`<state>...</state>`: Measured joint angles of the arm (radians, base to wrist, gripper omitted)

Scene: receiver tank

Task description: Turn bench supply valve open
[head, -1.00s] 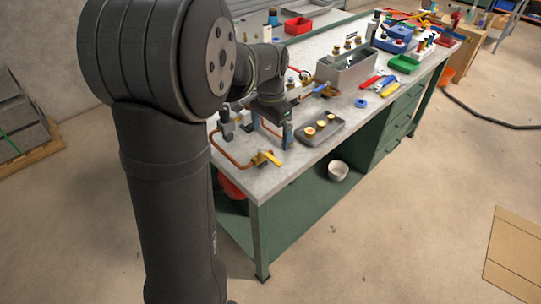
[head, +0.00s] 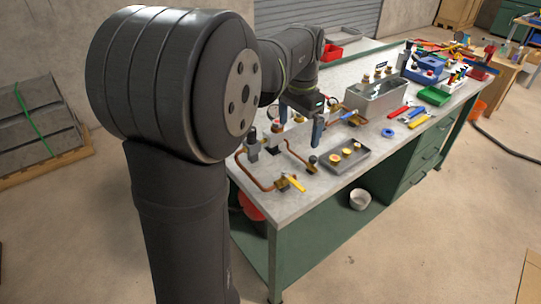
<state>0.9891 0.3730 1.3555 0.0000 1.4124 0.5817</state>
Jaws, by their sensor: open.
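A yellow lever (head: 295,183) sits on a brass valve at the end of a copper pipe, near the bench's left front corner. A blue lever (head: 349,116) sits on another brass valve further back. I cannot tell from labels which is the bench supply valve. My gripper (head: 301,124) points down over the left part of the bench, open, with two blue-grey fingers apart. It is above and behind the yellow lever, and nothing shows between its fingers. Part of the pipework behind it is hidden by my arm.
A grey tray (head: 367,165) with brass fittings lies right of the yellow lever. A grey metal box (head: 378,100) stands behind it. Red, blue and yellow tools and a blue ring (head: 388,133) lie further right. Copper pipes (head: 251,178) run along the left edge.

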